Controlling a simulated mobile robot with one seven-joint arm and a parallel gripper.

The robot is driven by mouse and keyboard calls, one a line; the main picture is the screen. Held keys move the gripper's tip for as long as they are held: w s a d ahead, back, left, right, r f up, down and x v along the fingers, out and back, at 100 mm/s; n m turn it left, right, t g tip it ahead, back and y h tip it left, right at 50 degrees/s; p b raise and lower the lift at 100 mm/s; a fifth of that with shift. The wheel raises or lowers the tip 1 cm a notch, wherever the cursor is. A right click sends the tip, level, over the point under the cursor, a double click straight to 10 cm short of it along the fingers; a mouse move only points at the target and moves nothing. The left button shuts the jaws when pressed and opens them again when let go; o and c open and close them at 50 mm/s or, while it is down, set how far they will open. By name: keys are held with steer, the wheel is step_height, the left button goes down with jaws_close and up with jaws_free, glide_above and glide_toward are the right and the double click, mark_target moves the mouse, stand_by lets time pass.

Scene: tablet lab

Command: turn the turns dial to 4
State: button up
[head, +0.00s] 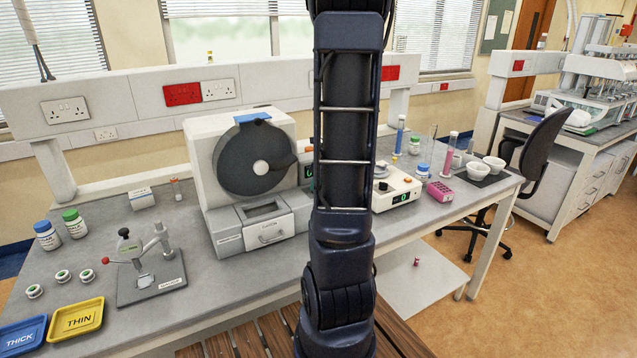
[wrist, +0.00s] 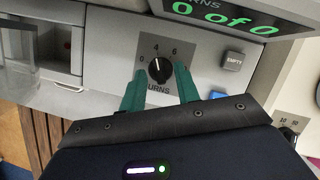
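The turns dial (wrist: 159,71) is a black round knob on a grey scale plate, with small numbers around it and "TURNS" below it. Its pale pointer mark is toward the top of the picture; the exact number it meets is too small to tell. My gripper (wrist: 160,76) is open, with one green finger on each side of the dial; I cannot tell whether they touch it. The green display (wrist: 222,17) above reads "0 of 0". In the head view my arm hides the dial and the gripper; the drum machine (head: 247,220) stands just left of the arm.
An "EMPTY" button (wrist: 233,60) sits right of the dial. The machine's drawer (head: 270,228) is at its front. A press (head: 150,285) and yellow THIN tray (head: 78,319) lie left. A white device (head: 398,192) and a pink rack (head: 440,191) stand right of my arm.

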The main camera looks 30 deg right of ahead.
steer(key=v, duration=1)
steer(key=shift+r, duration=0.4)
steer(key=s+a+r+n+t, duration=0.1)
steer(key=a+r+n, duration=0.35)
steer(key=n, duration=0.55)
steer(key=s+a+r+n, duration=0.2)
steer(key=a+r+n, duration=0.3)
steer(key=n, duration=0.6)
steer(key=s+a+f+n+h, duration=0.2)
steer(key=s+a+n, duration=0.8)
steer(key=s, duration=0.1)
steer(key=shift+s+a+f+g, duration=0.15)
steer(key=shift+a+f+g, duration=0.15)
steer(key=shift+a+f, duration=0.1)
